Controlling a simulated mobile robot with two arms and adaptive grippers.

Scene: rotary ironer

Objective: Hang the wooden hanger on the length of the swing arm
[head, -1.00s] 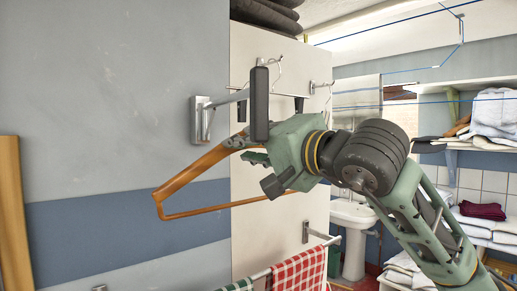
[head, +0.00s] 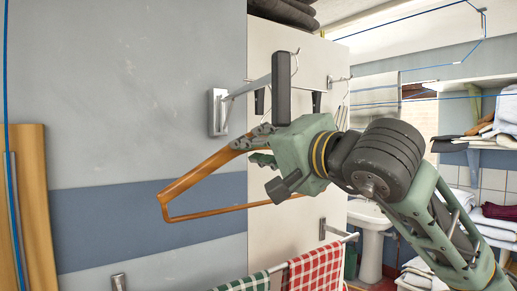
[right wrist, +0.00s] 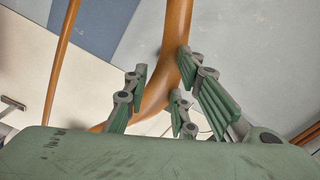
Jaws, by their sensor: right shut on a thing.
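The wooden hanger (head: 185,184) is a brown triangular frame, held in the air in front of the wall. My right gripper (head: 262,146) is shut on its upper part, and the right wrist view shows the fingers (right wrist: 160,100) around the curved wood (right wrist: 178,40). The hanger and gripper are below the swing arm. I cannot tell clearly where the hanger's hook is, as gripper and end plate crowd that area. My left gripper is not in view.
A white panel (head: 300,215) stands behind the hanger, with another wall bracket (head: 338,80) at its right. Below, a rail carries a red checked towel (head: 316,268) and a green one (head: 240,284). A sink (head: 370,215) stands at the back. Wooden boards (head: 35,200) are at left.

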